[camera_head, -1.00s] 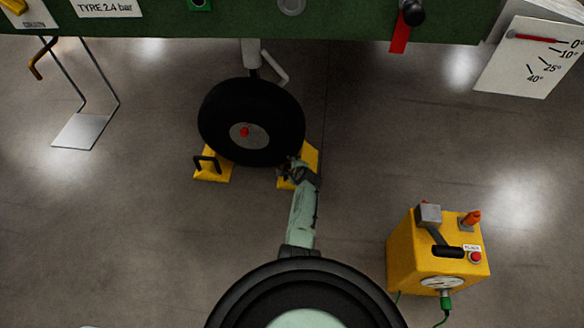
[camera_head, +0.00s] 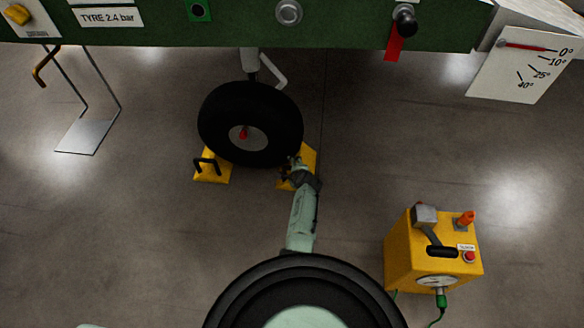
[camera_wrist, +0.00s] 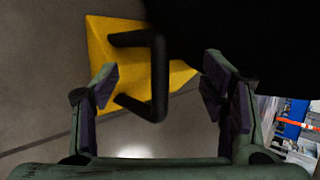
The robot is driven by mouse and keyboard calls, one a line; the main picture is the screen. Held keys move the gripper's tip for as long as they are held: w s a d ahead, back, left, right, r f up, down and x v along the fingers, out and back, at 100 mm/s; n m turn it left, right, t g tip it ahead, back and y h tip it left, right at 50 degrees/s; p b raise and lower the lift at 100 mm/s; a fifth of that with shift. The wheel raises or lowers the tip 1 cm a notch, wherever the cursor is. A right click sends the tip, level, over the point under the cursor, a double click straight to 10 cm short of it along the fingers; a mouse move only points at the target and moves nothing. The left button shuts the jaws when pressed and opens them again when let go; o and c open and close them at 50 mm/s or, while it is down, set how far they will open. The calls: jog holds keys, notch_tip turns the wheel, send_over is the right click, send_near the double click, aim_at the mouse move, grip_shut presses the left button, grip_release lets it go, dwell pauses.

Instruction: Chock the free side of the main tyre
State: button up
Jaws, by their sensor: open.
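The black main tyre (camera_head: 222,112) with a red-centred grey hub stands on the floor in the head view. One yellow chock (camera_head: 218,174) with a black handle sits at its left side. A second yellow chock (camera_head: 309,160) sits at its right side, partly hidden by my gripper (camera_head: 296,170). In the wrist view this chock (camera_wrist: 107,55) has its black handle (camera_wrist: 158,75) between my gripper's spread fingers (camera_wrist: 165,95), which stand apart from it. The dark tyre (camera_wrist: 235,25) fills the upper right there. Whether the chock's thin end touches the tyre is hard to tell.
A yellow pump box (camera_head: 412,255) with a lever, red button and green hose stands at the right. The green panel (camera_head: 345,25) spans the top above the wheel. A metal footplate stand (camera_head: 88,135) is at the left. The floor between is clear.

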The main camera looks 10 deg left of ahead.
jog(key=p+v, duration=0.6)
jog(key=shift+s+r+p, duration=0.25)
jog(key=shift+r+p, duration=0.05)
jog(key=shift+p, duration=0.05)
dwell(0.5)
jog(key=shift+d, duration=0.1)
dwell(0.5)
